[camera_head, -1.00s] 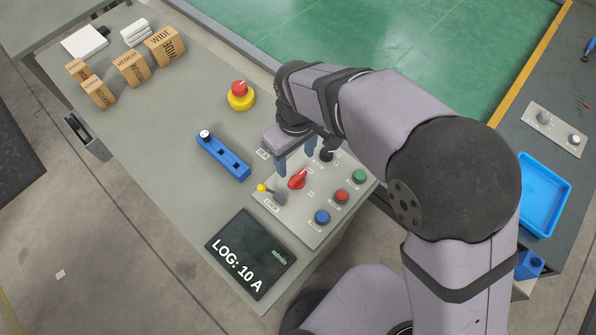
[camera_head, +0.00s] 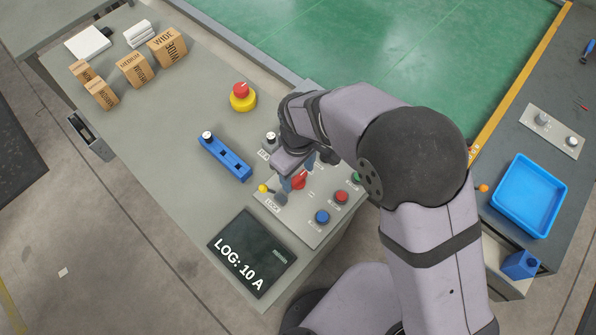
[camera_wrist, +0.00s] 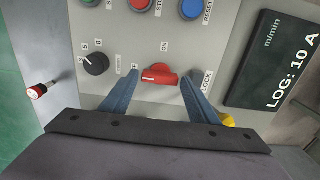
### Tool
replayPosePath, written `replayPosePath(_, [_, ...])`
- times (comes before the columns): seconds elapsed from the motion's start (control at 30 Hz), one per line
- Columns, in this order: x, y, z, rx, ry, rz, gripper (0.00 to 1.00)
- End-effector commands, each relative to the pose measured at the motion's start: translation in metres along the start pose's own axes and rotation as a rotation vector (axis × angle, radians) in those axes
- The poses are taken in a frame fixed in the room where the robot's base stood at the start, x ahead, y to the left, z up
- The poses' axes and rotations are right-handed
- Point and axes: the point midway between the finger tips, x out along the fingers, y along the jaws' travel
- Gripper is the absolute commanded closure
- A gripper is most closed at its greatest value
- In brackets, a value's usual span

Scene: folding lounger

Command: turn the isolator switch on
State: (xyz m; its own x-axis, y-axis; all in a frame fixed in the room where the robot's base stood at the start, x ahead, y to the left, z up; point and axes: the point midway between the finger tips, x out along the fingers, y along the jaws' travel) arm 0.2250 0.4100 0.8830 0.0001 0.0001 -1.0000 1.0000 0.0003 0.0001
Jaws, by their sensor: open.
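The isolator switch is a red rotary knob (camera_head: 299,181) on a light grey control panel (camera_head: 310,225). In the wrist view the red knob (camera_wrist: 160,75) lies with its handle crosswise, and the ON label sits above it rather than at either end. My gripper (camera_head: 298,173) is over the panel at the knob. In the wrist view the two blue fingers of my gripper (camera_wrist: 160,74) are apart, one on each side of the knob. The knob lies between them, with a gap seen on both sides; their height above the panel is unclear.
A yellow-tipped part (camera_head: 264,188) by the LOCK label is close to one finger. A black selector (camera_wrist: 95,63) and green, red (camera_head: 341,197) and blue (camera_head: 322,216) buttons share the panel. A display (camera_head: 252,252) reads LOG: 10 A. A blue block (camera_head: 224,158) lies left.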

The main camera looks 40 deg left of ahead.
Motion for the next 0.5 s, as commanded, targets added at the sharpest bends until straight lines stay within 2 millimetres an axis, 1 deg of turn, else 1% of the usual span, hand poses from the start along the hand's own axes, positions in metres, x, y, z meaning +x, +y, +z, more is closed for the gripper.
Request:
replayPosePath(0.17, [0.0086, -0.0002, 0.0005, 0.000, -0.001, 0.000, 0.45])
replayPosePath(0.4, [0.0097, -0.0001, 0.0003, 0.000, 0.000, 0.000, 0.45])
replayPosePath(0.43, [0.0096, -0.0001, 0.0003, 0.000, 0.000, 0.000, 0.48])
replayPosePath(0.47, [0.0096, -0.0001, 0.0003, 0.000, 0.000, 0.000, 0.55])
replayPosePath(0.5, [0.0095, -0.0001, 0.0003, 0.000, 0.000, 0.000, 0.64])
